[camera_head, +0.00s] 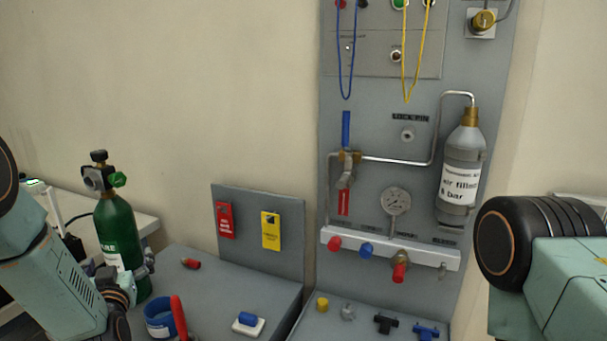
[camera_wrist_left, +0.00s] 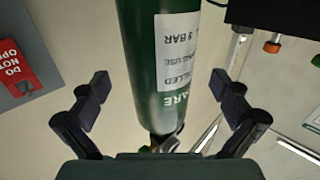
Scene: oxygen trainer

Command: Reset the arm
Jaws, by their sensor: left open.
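My left gripper (camera_head: 132,280) is at the lower left of the head view, beside the lower part of a green cylinder (camera_head: 118,238) with a brass and black valve. In the left wrist view, the gripper (camera_wrist_left: 160,85) is open, with one finger on each side of the green cylinder (camera_wrist_left: 150,60). Gaps show between the fingers and the cylinder, whose label looks upside down. My right gripper is not in view; only part of my right arm shows at the right edge.
A grey panel (camera_head: 385,75) holds a silver bottle (camera_head: 460,170), a gauge (camera_head: 396,200), a blue-handled valve (camera_head: 346,130) and cables. The bench (camera_head: 225,285) carries a blue ring (camera_head: 160,318), a red-handled tool (camera_head: 179,318) and small fittings. Red (camera_head: 225,220) and yellow tags (camera_head: 271,231) hang behind.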

